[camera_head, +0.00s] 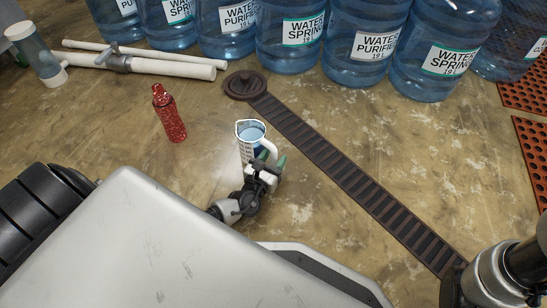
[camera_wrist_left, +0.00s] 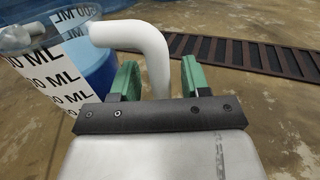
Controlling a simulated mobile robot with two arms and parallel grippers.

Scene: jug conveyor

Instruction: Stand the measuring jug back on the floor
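The measuring jug (camera_head: 246,148) is clear with dark markings, a white handle and blue liquid inside. It looks upright in the head view, left of the floor drain's strip; whether its base touches the floor is hard to tell. In the left wrist view the jug (camera_wrist_left: 50,75) fills the left side, with its white handle (camera_wrist_left: 155,55) between the green fingers. My left gripper (camera_head: 268,162) is at the handle side of the jug. Its fingers (camera_wrist_left: 160,82) stand apart around the handle, with a gap visible on the right. My right gripper is not visible; only part of that arm shows at lower right.
Several large blue water bottles (camera_head: 367,45) line the back. White pipes (camera_head: 150,66) lie at back left. A drain grate (camera_head: 350,175) runs diagonally to the right. Bare floor lies between the red bottle and jug.

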